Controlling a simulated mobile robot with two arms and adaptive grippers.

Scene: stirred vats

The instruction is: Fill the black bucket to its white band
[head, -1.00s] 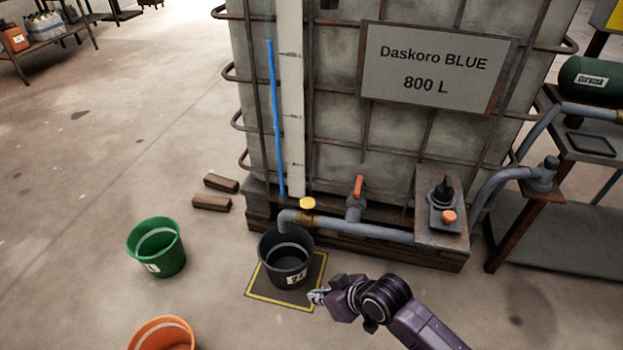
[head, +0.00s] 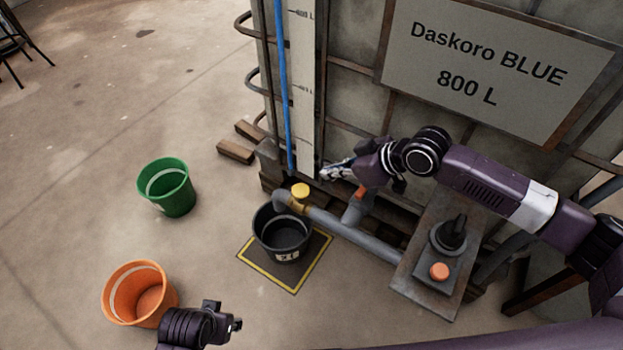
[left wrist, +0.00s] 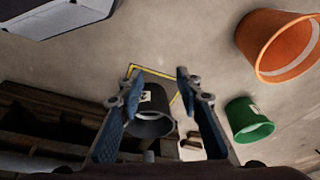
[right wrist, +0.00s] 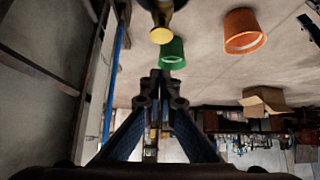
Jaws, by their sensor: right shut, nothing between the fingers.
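The black bucket (head: 268,236) stands upright on a yellow-edged mat (head: 292,280) under the pipe's outlet. Its white band shows inside; no liquid stream is visible. The yellow knob (head: 300,190) is on the pipe (head: 352,234) above the bucket; it also shows in the right wrist view (right wrist: 161,35). My right gripper (head: 328,172) is shut and empty, just right of and above the yellow knob, apart from it. The orange valve handle (head: 361,192) is partly hidden behind my right gripper. My left gripper (head: 236,324) is open and empty, low in front; the black bucket shows beyond its fingers (left wrist: 160,80).
A green bucket (head: 168,190) and an orange bucket (head: 124,299) stand on the floor at left. Wood blocks (head: 236,151) lie by the tank. A box with a black lever (head: 453,232) and orange button (head: 439,271) is at right. Floor between the buckets is clear.

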